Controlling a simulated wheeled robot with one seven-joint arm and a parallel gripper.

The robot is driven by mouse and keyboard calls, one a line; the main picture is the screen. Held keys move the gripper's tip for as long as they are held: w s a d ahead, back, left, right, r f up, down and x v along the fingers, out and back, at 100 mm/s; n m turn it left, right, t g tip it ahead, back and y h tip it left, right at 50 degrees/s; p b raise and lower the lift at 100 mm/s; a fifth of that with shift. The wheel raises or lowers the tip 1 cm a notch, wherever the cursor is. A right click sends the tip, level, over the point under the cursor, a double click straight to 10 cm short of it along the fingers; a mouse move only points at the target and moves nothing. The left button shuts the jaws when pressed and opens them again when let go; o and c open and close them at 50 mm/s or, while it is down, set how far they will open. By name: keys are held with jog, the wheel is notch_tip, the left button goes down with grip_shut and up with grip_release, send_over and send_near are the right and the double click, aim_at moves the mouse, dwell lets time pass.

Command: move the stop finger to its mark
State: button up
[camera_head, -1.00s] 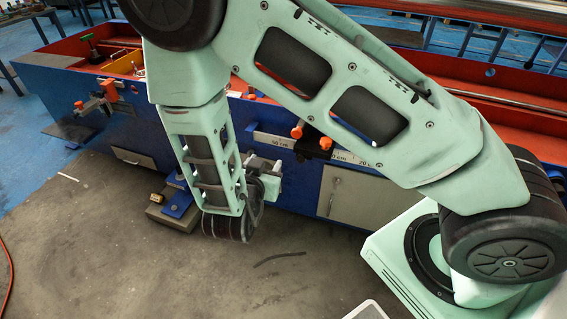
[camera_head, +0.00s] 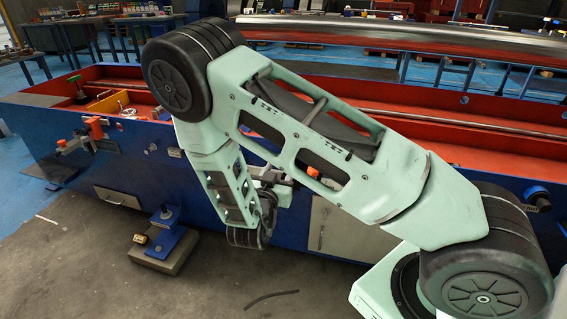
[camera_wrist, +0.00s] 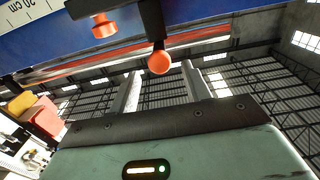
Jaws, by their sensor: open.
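The stop finger (camera_wrist: 150,18) is a dark block and arm on the blue machine side in the wrist view. It has an orange knob (camera_wrist: 103,27) on the left and an orange ball (camera_wrist: 159,62) at its lower end. In the wrist view my gripper (camera_wrist: 160,78) is open and empty, the ball showing between and just beyond its fingertips; I cannot tell the depth gap. In the head view my gripper (camera_head: 277,180) is beside the blue side, left of an orange knob (camera_head: 313,170). My arm hides most of the stop. The scale (camera_wrist: 35,12) reads 20 cm; no separate mark is discernible.
The long blue machine bed (camera_head: 100,165) with a red trough runs behind my arm. An orange-handled clamp (camera_head: 95,128) sits on its left part. The grey floor in front is mostly clear.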

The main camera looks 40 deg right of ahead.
jog(key=shift+x, duration=2.4)
